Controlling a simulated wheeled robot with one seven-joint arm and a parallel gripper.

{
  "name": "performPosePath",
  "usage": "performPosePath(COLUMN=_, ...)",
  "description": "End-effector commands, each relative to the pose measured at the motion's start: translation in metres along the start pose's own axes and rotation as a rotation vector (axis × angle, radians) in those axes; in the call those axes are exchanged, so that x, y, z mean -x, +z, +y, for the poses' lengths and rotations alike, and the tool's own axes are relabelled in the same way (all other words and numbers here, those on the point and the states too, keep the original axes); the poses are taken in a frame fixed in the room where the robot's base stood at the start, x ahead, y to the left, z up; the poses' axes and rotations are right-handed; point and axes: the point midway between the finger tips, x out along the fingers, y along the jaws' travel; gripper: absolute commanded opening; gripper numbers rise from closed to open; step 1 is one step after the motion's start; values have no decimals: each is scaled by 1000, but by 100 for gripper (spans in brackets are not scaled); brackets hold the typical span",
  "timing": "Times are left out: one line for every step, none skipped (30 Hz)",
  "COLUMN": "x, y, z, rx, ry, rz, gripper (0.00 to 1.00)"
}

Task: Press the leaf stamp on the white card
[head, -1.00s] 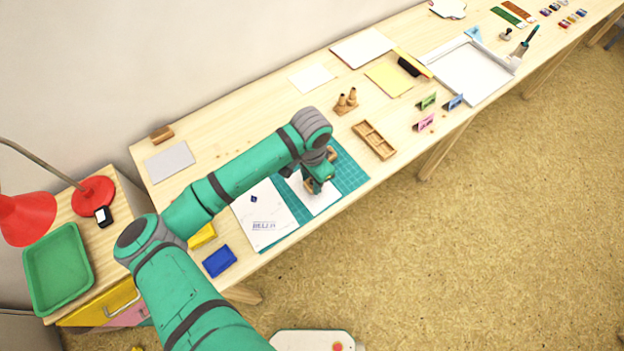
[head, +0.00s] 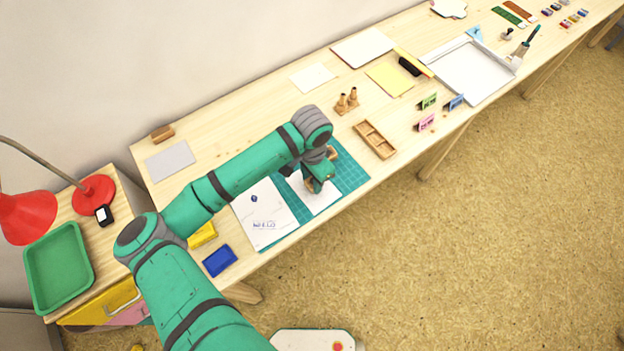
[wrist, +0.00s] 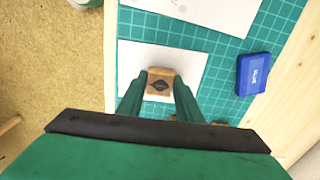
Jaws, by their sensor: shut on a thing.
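My gripper (head: 318,182) is over the green cutting mat (head: 352,176) in the head view. In the wrist view my gripper (wrist: 160,78) is shut on the leaf stamp (wrist: 159,86), a wooden block with a dark leaf mark on its top. The white card (wrist: 193,66) lies on the mat under the stamp; it also shows in the head view (head: 318,203), partly covered by my arm. The stamp is upright over the card. Its underside is hidden, so I cannot tell whether it touches the card.
A larger printed sheet (head: 262,217) lies beside the card. A blue inkpad (head: 219,261) and a yellow inkpad (head: 203,234) are at the left. A wooden divided tray (head: 376,140) and a stand with wooden stamps (head: 347,101) are behind to the right.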

Motion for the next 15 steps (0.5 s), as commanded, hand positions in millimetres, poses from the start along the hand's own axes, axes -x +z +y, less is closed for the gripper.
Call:
performPosePath(x=2, y=0, z=0, rx=0, ry=0, rz=0, gripper=16)
performPosePath(x=2, y=0, z=0, rx=0, ry=0, rz=0, gripper=16)
performPosePath(x=4, y=0, z=0, rx=0, ry=0, rz=0, gripper=16)
performPosePath(x=4, y=0, z=0, rx=0, ry=0, rz=0, gripper=16)
performPosePath(x=5, y=0, z=0, rx=0, ry=0, rz=0, gripper=16)
performPosePath(x=6, y=0, z=0, rx=0, ry=0, rz=0, gripper=16)
performPosePath(x=6, y=0, z=0, rx=0, ry=0, rz=0, gripper=16)
performPosePath(x=7, y=0, z=0, rx=0, ry=0, rz=0, gripper=16)
performPosePath(x=7, y=0, z=0, rx=0, ry=0, rz=0, gripper=16)
performPosePath(x=7, y=0, z=0, rx=0, ry=0, rz=0, gripper=16)
performPosePath(x=7, y=0, z=0, rx=0, ry=0, rz=0, gripper=16)
performPosePath(x=7, y=0, z=0, rx=0, ry=0, rz=0, gripper=16)
performPosePath(x=7, y=0, z=0, rx=0, ry=0, rz=0, gripper=16)
performPosePath(x=7, y=0, z=0, rx=0, ry=0, rz=0, gripper=16)
performPosePath(x=7, y=0, z=0, rx=0, ry=0, rz=0, gripper=16)
